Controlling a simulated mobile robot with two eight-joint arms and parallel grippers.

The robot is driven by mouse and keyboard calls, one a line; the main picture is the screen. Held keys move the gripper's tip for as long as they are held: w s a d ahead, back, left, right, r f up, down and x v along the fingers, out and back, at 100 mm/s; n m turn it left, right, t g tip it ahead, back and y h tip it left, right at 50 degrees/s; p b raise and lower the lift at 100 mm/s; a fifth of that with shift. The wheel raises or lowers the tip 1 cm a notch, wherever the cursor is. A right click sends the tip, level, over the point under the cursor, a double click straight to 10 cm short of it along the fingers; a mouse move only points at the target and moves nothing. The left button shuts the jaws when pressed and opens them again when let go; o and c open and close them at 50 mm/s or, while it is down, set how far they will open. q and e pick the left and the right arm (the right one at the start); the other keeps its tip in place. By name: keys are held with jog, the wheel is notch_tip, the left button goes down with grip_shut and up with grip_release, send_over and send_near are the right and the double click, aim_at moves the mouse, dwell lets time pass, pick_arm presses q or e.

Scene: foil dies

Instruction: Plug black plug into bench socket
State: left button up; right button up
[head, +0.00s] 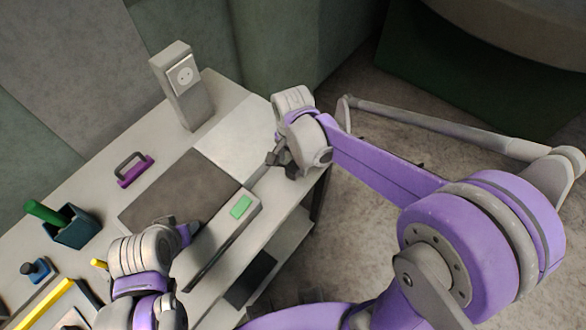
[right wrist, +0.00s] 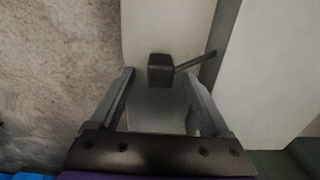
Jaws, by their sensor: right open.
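The plug cannot be made out in the head view. My left gripper (head: 188,232) is over the front of the bench; its jaws are unclear.
A dark mat (head: 165,195) and a pale panel (head: 232,140) lie on the bench. A long grey box with a green label (head: 241,207) lies along the front. A purple-handled piece (head: 133,172), a teal holder (head: 75,228) and a yellow bar (head: 48,303) are to the left.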

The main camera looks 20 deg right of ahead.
notch_tip(320, 180, down, 3)
jog(key=shift+w+d+r, duration=0.1)
jog(key=shift+r, duration=0.05)
jog(key=shift+c, duration=0.3)
grip_shut()
